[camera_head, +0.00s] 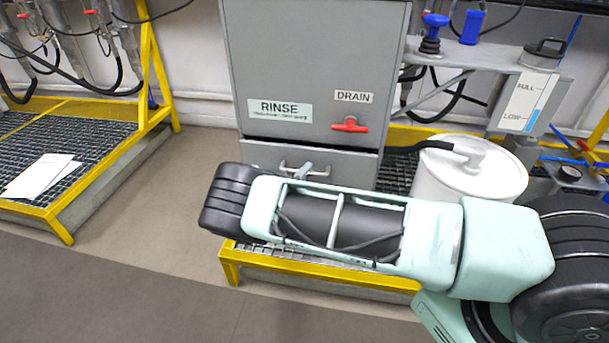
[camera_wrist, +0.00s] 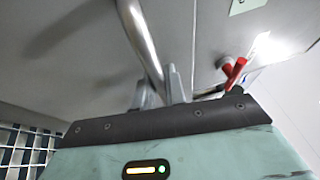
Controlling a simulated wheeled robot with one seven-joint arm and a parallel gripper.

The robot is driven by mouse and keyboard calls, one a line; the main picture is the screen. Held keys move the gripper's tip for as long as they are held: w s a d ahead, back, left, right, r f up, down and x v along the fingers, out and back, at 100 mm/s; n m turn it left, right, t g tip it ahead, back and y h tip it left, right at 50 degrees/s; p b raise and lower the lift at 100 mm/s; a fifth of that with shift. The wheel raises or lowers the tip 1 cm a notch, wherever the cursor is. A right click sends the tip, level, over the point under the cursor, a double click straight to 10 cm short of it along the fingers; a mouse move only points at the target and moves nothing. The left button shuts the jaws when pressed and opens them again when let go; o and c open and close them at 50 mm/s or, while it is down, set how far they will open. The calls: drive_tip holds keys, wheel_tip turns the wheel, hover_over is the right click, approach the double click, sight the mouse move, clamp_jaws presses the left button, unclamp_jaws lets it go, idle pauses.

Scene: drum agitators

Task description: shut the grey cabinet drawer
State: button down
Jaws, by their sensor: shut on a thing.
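The grey cabinet (camera_head: 315,60) stands upright behind my arm in the head view. Its drawer (camera_head: 355,168) is the low panel under the cabinet's main front; my arm hides its lower part, and I cannot tell how far out it stands. The drawer has a metal bar handle (camera_head: 319,172), which shows large in the wrist view (camera_wrist: 139,35). My gripper (camera_wrist: 158,88) is shut on this handle, with a finger on each side of the bar. In the head view only a bit of the fingers shows at the handle.
A red valve handle (camera_head: 350,126) marked DRAIN sits above the drawer. A white drum (camera_head: 465,178) with a black hose stands to the right. A yellow-edged grating platform (camera_head: 310,277) lies under my arm. Another platform with papers (camera_head: 40,176) is at left. Floor between them is clear.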

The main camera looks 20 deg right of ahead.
drive_tip(key=w+d, duration=0.1)
drive_tip(key=w+d+b, duration=0.1)
drive_tip(key=shift+w, duration=0.4)
drive_tip(key=c, duration=1.5)
unclamp_jaws()
drive_tip(key=shift+o, duration=0.2)
drive_tip(key=shift+f, duration=0.1)
drive_tip(key=v, duration=1.7)
drive_tip(key=shift+a+r, duration=0.25)
drive_tip(key=shift+a, duration=0.05)
